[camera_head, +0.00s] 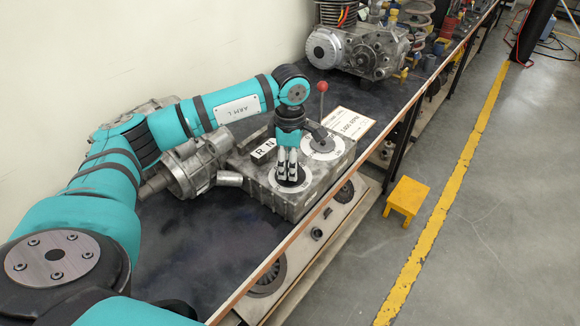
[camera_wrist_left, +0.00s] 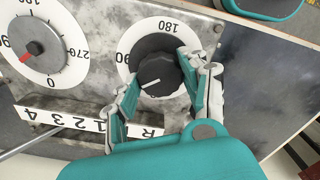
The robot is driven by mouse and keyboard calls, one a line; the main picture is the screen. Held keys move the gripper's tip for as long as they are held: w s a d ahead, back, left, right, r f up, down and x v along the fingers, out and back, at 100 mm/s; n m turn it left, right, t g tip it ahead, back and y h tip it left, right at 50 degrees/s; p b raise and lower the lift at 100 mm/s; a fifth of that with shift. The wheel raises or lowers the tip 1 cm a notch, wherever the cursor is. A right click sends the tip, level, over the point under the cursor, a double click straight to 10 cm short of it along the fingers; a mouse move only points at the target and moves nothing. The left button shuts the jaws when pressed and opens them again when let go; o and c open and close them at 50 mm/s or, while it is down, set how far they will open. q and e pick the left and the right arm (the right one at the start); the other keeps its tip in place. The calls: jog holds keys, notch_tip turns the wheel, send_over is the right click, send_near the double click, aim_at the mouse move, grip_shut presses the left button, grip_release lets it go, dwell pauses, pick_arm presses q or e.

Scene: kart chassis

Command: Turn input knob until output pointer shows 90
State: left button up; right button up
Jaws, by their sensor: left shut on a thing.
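The grey metal gearbox (camera_head: 310,190) lies on the dark bench with two round white dials on its top. My left gripper (camera_head: 289,180) reaches down over the nearer dial. In the left wrist view its fingers (camera_wrist_left: 158,88) are closed around the black input knob (camera_wrist_left: 155,72), one on each side. The knob's white line points to the lower left. The input dial (camera_wrist_left: 130,42) is partly covered by the fingers. The output dial (camera_wrist_left: 48,16) is beside it; its red pointer (camera_wrist_left: 27,56) points between 0 and 90. My right gripper is not in view.
A numbered gear plate (camera_wrist_left: 85,120) is beside the dials. An engine (camera_head: 355,52) stands farther back. A yellow stool (camera_head: 406,197) is on the floor beyond the bench edge.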

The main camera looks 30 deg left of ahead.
pick_arm(q)
jog(key=shift+m, duration=0.6)
jog(key=shift+b, duration=0.3)
jog(key=shift+r, duration=0.1)
jog(key=o, duration=1.2)
jog(key=shift+c, duration=0.2)
notch_tip(320, 180, up, 12)
